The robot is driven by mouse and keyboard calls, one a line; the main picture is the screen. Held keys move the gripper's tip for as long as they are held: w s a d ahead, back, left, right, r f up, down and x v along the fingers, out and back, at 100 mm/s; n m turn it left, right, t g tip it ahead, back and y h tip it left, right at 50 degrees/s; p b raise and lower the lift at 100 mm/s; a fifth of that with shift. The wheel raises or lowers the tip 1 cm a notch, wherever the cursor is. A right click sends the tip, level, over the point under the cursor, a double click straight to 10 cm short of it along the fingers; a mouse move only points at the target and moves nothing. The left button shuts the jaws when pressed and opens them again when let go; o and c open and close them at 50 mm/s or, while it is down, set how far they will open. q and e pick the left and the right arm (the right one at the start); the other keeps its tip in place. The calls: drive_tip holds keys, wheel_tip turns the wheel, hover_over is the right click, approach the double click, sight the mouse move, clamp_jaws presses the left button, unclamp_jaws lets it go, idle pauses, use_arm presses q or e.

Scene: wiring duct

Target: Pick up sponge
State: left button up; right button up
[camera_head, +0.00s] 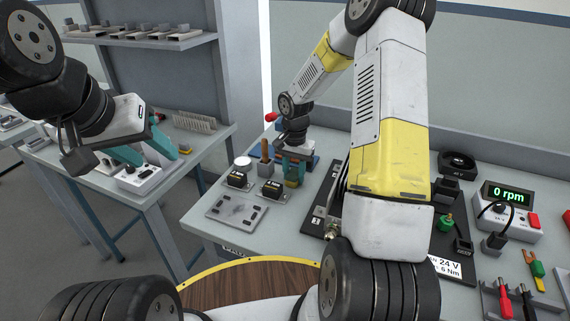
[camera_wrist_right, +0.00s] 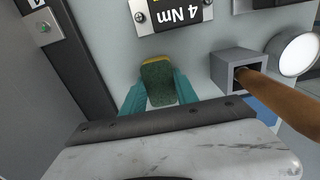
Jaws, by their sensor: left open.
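The sponge (camera_wrist_right: 158,82) is a small green block with a yellow edge, seen in the right wrist view. It sits between the teal fingers of my right gripper (camera_wrist_right: 160,92), which lie flush against both its sides. In the head view the sponge (camera_head: 292,174) shows small at my right gripper (camera_head: 293,168), over the far left part of the bench. I cannot tell whether it touches the bench. My left gripper (camera_head: 145,152) is open and empty at the left, in front of the side table.
By the right gripper stand a grey square holder with a brown handle (camera_head: 264,150) and a white round item (camera_head: 243,162). Black boxes (camera_head: 271,188) and a grey plate (camera_head: 237,211) lie nearer. A motor board and an rpm display (camera_head: 507,194) fill the right.

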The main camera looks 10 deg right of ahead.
sight(294, 173)
clamp_jaws()
wheel_tip(294, 173, up, 18)
idle(0.6)
